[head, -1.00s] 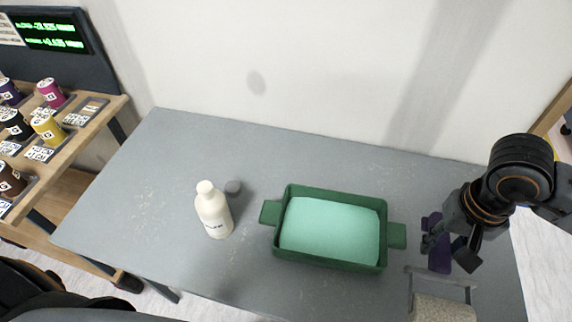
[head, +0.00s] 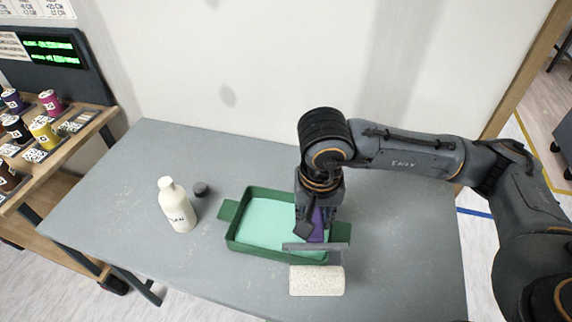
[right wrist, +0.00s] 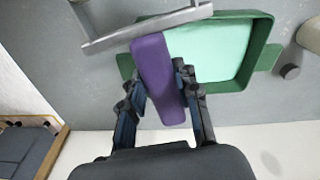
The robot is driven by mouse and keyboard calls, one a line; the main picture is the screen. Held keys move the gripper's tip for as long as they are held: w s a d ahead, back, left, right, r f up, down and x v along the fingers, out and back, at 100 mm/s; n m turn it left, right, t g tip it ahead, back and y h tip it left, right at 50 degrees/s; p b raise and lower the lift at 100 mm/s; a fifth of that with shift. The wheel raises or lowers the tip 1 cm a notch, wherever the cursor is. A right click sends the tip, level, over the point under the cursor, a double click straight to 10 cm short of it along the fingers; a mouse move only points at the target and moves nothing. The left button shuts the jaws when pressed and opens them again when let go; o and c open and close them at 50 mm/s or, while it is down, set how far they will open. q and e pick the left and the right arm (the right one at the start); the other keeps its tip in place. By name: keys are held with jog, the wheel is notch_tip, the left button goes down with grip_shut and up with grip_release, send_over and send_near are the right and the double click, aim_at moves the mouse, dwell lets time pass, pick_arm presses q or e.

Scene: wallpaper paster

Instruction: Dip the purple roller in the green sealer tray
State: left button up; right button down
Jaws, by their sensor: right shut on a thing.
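The green tray (head: 234,240) sits on the grey table and holds pale green sealer (head: 262,222). My right gripper (head: 316,226) is shut on the purple handle of the roller (head: 317,281). The gripper is over the right part of the tray in the head view and hides part of it. The roller's pale, speckled cylinder shows in front of the tray's near right corner, outside the sealer. In the right wrist view the purple handle (right wrist: 157,75) lies between the fingers, with the tray (right wrist: 262,45) beyond it. My left gripper is not in view.
A white bottle (head: 176,207) and a small dark cap (head: 201,189) stand left of the tray on the grey table (head: 110,195). A shelf with several coloured pots (head: 46,134) is at the far left.

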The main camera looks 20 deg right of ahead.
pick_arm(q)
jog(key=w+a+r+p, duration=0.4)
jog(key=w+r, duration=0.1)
pick_arm(e)
jog(key=w+a+r+n+g+y+p, duration=0.35)
jog(key=a+r+n+p, duration=0.2)
jog(key=n, duration=1.05)
jog(key=w+a+r+n+g+y+p, duration=0.2)
jog(key=a+r+n+g+y+p, duration=0.3)
jog(key=n, duration=1.2)
pick_arm(q)
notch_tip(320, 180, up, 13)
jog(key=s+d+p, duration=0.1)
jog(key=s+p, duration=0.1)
jog(key=p, duration=0.1)
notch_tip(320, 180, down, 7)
jog(key=b, duration=0.7)
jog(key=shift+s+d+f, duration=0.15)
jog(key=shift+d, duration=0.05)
pick_arm(e)
jog(key=d+f+m+t+y, duration=0.3)
jog(key=f+m+t+y, duration=0.1)
jog(key=f+m+t, duration=0.3)
jog(key=shift+w+f+m+t, duration=0.25)
jog(key=shift+f+m+t, duration=0.1)
jog(key=shift+f+m, duration=0.85)
